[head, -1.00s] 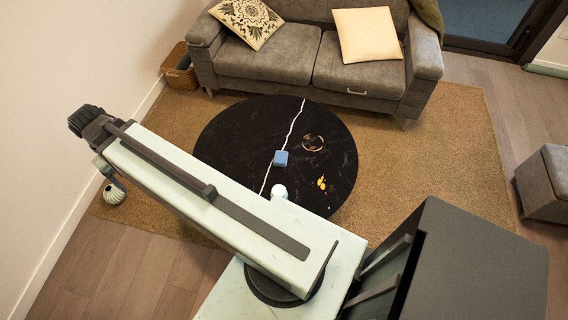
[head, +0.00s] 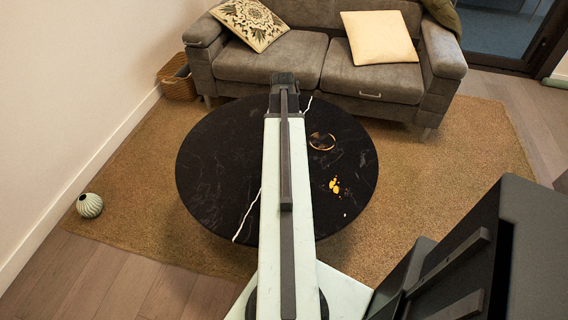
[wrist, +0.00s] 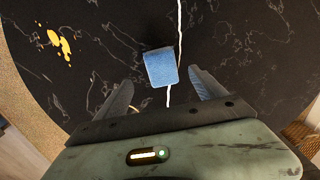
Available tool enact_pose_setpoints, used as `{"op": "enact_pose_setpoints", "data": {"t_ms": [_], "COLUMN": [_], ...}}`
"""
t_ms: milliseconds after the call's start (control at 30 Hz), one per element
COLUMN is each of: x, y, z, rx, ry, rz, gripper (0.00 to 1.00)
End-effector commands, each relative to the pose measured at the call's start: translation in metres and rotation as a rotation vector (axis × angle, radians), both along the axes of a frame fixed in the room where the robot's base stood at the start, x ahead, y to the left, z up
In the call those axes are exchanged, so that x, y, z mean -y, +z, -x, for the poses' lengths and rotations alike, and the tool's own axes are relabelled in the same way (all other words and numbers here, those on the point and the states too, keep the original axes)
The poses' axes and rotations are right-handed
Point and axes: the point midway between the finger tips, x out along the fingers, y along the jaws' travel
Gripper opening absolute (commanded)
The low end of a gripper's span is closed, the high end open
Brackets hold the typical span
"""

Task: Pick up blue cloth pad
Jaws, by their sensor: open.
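The blue cloth pad (wrist: 160,68) lies on the round black marbled table (head: 215,165), beside a white vein in its top. In the wrist view it sits upper centre, ahead of and between my fingers. In the head view my arm hides it. My gripper (wrist: 160,77) is open, with its two dark fingers spread to either side of the pad's near end. Nothing is held. In the head view my gripper (head: 284,82) is at the far end of my arm, over the table's far side, and its fingers cannot be made out.
A gold ring (head: 322,141) and yellow bits (head: 335,186) lie on the table, right of my arm. A grey sofa (head: 270,60) stands behind the table. A wicker basket (head: 178,84) stands by the wall.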

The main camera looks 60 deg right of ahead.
Motion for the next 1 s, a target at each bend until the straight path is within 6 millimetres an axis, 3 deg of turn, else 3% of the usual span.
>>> {"op": "enact_pose_setpoints", "data": {"t_ms": [100,367,600,867,1000], "x": [0.0,0.001,0.004,0.003,0.003], "y": [-0.021,-0.031,-0.073,-0.072,-0.072], "z": [-0.001,-0.002,-0.002,-0.003,-0.003], "rx": [0.0,-0.001,-0.001,-0.001,-0.001], "ry": [0.001,0.003,0.004,0.005,0.006], "rz": [0.0,0.0,0.0,0.0,0.0], "gripper": [0.8,0.8,0.8,0.8,0.47]}}
